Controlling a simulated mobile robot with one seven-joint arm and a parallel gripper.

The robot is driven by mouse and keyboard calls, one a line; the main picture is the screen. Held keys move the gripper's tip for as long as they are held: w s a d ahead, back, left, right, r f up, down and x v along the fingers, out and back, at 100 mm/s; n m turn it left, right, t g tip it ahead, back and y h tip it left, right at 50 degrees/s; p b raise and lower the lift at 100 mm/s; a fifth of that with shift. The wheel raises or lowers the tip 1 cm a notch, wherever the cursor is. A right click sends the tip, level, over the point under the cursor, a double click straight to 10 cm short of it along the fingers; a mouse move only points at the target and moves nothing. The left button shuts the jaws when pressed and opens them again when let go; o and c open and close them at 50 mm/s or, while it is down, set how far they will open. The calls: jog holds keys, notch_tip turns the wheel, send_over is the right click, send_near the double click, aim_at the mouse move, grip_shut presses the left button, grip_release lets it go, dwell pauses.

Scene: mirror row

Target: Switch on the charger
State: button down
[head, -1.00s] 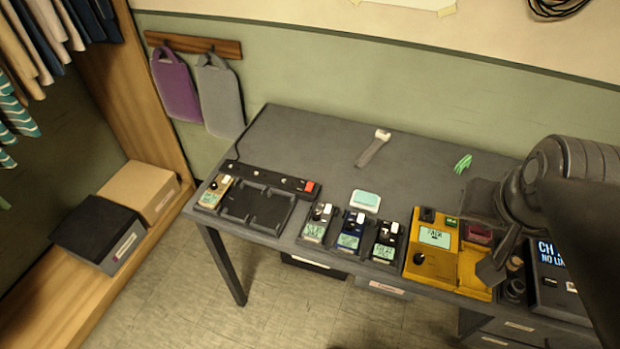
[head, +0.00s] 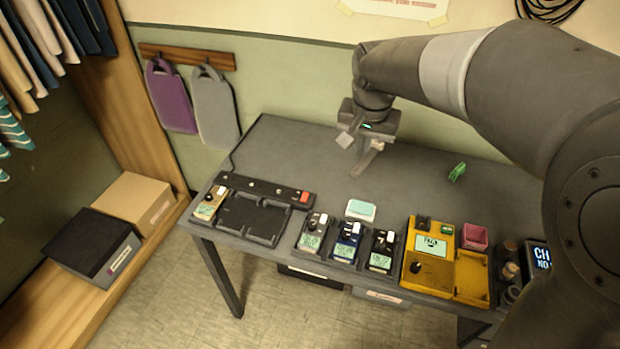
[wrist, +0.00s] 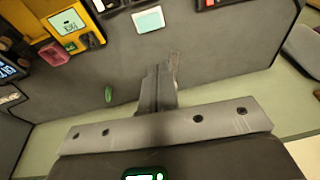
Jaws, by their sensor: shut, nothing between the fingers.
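The charger (head: 252,219) is a black tray at the left front of the grey table, with one small device (head: 210,204) standing in its left slot and the other slots empty. A black strip (head: 262,188) along its back carries small lights and a red switch (head: 305,197) at its right end. I cannot tell the switch's position. A dark piece with a red patch (wrist: 210,3) shows at the top of the wrist view. My gripper (head: 346,141) is shut and empty, above the back of the table, behind and right of the switch.
A pale green pad (head: 360,210) lies behind several handheld devices (head: 347,243). A yellow tester (head: 429,258), a pink box (head: 474,236) and a green item (head: 457,172) are on the right. The table between strip and tool is clear.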

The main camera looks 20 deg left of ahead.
jog(key=g, duration=0.1)
send_over(306, 193)
jog(key=s, duration=0.2)
notch_tip(306, 193, down, 9)
jog(key=shift+s+r+h, duration=0.15)
jog(key=shift+r+h, duration=0.05)
jog(key=shift+h, duration=0.1)
jog(key=shift+f, duration=0.1)
jog(key=f, duration=0.4)
jog(key=w+f, duration=0.1)
jog(key=f, duration=0.4)
jog(key=w+f, duration=0.1)
jog(key=f, duration=0.3)
jog(key=shift+f, duration=0.35)
